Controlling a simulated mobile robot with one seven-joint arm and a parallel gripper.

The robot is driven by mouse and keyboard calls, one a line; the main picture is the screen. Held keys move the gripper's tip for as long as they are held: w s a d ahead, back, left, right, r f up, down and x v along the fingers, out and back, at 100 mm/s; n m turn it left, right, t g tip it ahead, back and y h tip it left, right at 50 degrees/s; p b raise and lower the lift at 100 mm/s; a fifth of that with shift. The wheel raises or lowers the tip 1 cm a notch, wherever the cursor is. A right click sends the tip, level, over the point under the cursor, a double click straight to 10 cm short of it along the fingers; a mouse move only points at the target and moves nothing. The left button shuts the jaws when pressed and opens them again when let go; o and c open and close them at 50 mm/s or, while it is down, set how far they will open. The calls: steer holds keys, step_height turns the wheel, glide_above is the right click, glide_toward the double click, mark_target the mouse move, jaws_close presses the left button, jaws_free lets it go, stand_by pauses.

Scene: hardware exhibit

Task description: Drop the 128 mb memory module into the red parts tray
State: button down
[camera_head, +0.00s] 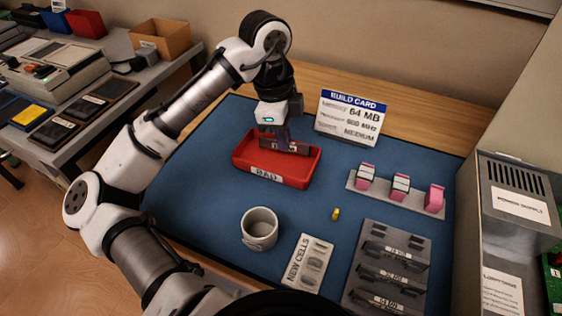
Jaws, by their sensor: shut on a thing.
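The red parts tray (262,168), labelled "BAD", sits on the blue mat (210,205) near its back left. My gripper (286,143) points down over the tray's back right part. It is shut on a dark, flat memory module (267,143), which sits at about the tray's back rim height. The module's label is partly covered by the fingers, and I cannot read it. I cannot tell whether its lower edge touches the tray floor. A dark grey module rack (350,300) stands at the front right, with dark modules in labelled slots; one label reads "64 MB".
A grey cup (259,229), a "NEW CELLS" holder (307,262), a small yellow piece (336,214) and a stand with pink-strapped items (400,186) share the mat. A metal cabinet (505,225) bounds the right.

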steer(key=c, duration=1.5)
jaws_free()
step_height(320, 180, up, 14)
steer(key=a+p, duration=0.1)
steer(key=a, duration=0.1)
steer(key=shift+w, duration=0.2)
steer(key=shift+f, duration=0.15)
